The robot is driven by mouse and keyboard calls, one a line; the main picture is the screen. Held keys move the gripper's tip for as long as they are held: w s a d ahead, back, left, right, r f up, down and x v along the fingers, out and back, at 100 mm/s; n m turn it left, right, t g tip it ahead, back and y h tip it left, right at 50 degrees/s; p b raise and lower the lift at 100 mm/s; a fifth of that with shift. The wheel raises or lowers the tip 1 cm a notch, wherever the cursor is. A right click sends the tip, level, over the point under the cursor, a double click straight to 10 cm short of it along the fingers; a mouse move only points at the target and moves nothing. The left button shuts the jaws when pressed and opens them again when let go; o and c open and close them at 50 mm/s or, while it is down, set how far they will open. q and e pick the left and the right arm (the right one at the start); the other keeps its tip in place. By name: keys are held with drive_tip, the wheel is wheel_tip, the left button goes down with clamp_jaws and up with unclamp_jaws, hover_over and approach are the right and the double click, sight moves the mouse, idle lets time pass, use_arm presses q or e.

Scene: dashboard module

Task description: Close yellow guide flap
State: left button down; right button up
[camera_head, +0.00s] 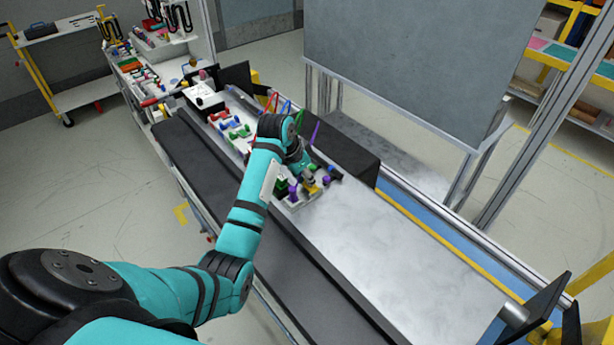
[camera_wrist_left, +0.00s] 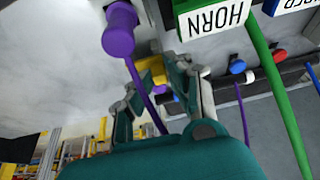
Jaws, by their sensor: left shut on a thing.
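My left gripper (camera_head: 308,178) reaches down over the cluster of small coloured parts on the light metal work surface. The yellow guide flap (camera_head: 311,188) shows as a small yellow piece at its fingertips. In the left wrist view the yellow flap (camera_wrist_left: 151,70) lies between the two fingers of my left gripper (camera_wrist_left: 158,80), which are shut on it. The fingers hide part of it, and I cannot tell its exact angle. My right gripper is not in view.
A purple connector (camera_wrist_left: 119,35) with a purple cable sits close beside the fingers. A green block marked HORN (camera_wrist_left: 212,17) with a green cable stands to the right. The work surface (camera_head: 390,245) is clear toward the front right. A grey panel (camera_head: 415,60) stands behind.

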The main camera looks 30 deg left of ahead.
use_arm(q)
drive_tip(key=shift+f, duration=0.2)
idle(0.4)
drive_tip(key=c, duration=1.3)
unclamp_jaws()
drive_tip(key=shift+r, duration=0.1)
drive_tip(key=shift+a+r, duration=0.1)
drive_tip(key=shift+r, duration=0.05)
drive_tip(key=v, duration=1.1)
drive_tip(key=shift+a+r, duration=0.15)
drive_tip(key=shift+r, duration=0.15)
drive_tip(key=shift+s+f, duration=0.1)
